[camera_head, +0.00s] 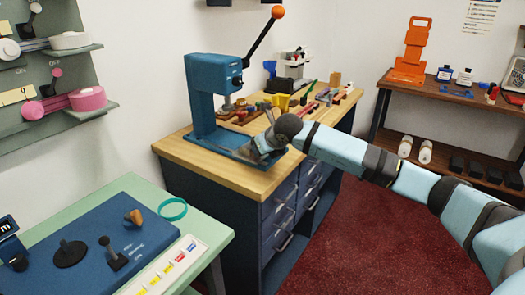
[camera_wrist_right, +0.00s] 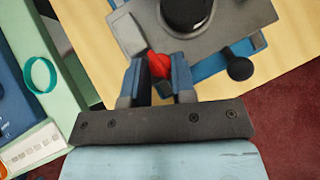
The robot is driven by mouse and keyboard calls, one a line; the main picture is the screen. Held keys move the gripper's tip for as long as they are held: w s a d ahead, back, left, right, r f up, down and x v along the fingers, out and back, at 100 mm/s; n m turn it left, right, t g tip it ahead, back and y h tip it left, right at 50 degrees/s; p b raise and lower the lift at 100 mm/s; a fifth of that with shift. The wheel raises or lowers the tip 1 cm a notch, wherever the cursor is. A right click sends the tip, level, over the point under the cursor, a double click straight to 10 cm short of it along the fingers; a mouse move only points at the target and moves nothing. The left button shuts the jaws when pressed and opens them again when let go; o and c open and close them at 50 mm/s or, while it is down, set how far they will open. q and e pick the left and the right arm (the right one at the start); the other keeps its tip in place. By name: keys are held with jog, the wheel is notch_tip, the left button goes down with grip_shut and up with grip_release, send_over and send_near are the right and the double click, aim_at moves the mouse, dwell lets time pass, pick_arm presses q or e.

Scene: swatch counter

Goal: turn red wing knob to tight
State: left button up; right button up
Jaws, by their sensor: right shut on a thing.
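The red wing knob (camera_wrist_right: 158,66) shows in the right wrist view, between the two fingers of my right gripper (camera_wrist_right: 158,74). The fingers are shut on it, so only its top part shows. It sits at the edge of a grey part of the blue press (camera_head: 203,95). In the head view my right gripper (camera_head: 262,146) reaches in from the right to the front of the press base, and the knob is hidden there. I cannot tell how far the knob is turned. My left gripper is in neither view.
The press stands on a wooden bench top (camera_head: 225,176) with tools behind it. A raised lever with an orange ball (camera_head: 278,12) rises above. A green table (camera_head: 150,190) at lower left holds a blue control panel (camera_head: 85,250) and a teal ring (camera_head: 172,209).

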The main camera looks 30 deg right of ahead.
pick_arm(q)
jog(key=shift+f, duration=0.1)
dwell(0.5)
pick_arm(e)
jog(key=o, duration=0.9)
pick_arm(q)
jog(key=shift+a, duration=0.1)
jog(key=shift+p, duration=0.45)
pick_arm(e)
jog(key=v, duration=1.3)
jog(key=shift+s+a+r, duration=0.2)
jog(key=shift+s+r, duration=0.05)
jog(key=shift+s, duration=0.05)
